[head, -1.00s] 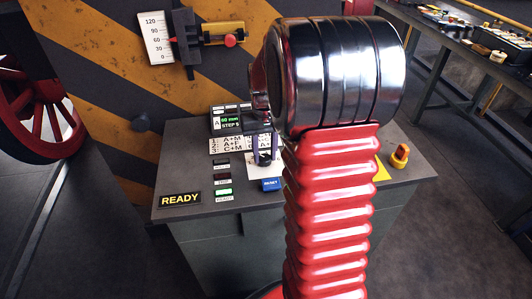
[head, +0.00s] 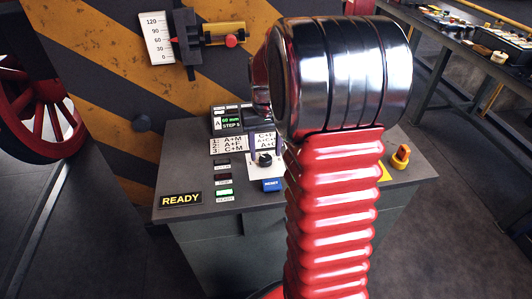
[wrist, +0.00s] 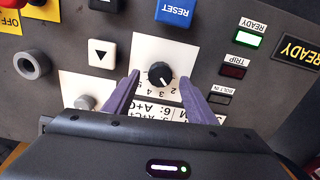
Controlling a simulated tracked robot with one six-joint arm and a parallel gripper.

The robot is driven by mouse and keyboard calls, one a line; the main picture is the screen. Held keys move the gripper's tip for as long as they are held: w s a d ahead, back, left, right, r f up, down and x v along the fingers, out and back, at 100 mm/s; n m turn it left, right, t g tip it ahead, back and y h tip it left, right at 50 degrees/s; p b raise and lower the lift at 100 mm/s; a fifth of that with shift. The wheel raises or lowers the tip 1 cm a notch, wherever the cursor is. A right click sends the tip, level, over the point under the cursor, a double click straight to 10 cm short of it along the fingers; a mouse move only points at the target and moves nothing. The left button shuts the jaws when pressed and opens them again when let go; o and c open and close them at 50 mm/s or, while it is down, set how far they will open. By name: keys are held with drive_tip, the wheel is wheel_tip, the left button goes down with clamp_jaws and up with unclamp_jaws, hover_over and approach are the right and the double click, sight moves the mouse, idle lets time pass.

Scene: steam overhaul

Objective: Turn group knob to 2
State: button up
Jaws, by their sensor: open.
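The group knob (wrist: 160,75) is a round black knob with a pale pointer mark on a white plate with upside-down numerals in the wrist view. The mark faces the numeral side, near the 2 and 3; I cannot tell exactly which number. It also shows in the head view as a small dark knob (head: 265,159) on the console. My gripper (wrist: 160,77) is open, with one purple finger on each side of the knob and a visible gap to it. How high the fingertips are above the plate is unclear. My arm hides part of the console in the head view.
A blue RESET button (wrist: 175,12) is close to the knob. A down-arrow button (wrist: 102,53) and a grey ring (wrist: 32,65) are to the left. A lit green READY lamp (wrist: 249,40) is at right.

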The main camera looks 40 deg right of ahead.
sight(266, 158)
wheel_tip(266, 158, up, 12)
idle(0.5)
idle(0.5)
